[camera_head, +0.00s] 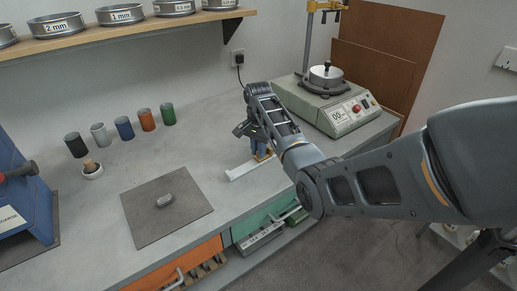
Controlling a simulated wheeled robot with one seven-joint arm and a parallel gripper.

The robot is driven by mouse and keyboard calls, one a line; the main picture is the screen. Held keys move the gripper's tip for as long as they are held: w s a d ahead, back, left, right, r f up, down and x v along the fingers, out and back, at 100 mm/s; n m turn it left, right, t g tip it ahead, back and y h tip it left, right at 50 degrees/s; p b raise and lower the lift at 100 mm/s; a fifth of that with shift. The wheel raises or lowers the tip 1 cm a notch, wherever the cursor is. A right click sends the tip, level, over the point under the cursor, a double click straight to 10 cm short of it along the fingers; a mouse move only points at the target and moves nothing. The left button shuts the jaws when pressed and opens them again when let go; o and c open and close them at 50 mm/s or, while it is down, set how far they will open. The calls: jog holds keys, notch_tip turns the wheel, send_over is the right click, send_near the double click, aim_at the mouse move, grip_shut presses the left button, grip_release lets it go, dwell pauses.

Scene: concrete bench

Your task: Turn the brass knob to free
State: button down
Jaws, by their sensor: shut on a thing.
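A small blue device (258,135) on a pale bar-shaped base (243,171) stands on the bench, right of centre. A brass-coloured part (262,156) shows low on it, mostly behind my arm. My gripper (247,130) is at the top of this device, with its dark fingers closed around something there. The grip itself is too small and hidden to make out clearly; the brass knob's pointer and any "free" mark cannot be read.
A sieve shaker (345,115) stands at the back right. A blue machine (25,205) stands far left. The bench between is clear.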

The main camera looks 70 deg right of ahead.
jog(key=shift+n, duration=0.6)
jog(key=c, duration=1)
grip_release()
jog(key=shift+c, duration=0.2)
jog(key=shift+r+b, duration=0.45)
jog(key=shift+r, duration=3.5)
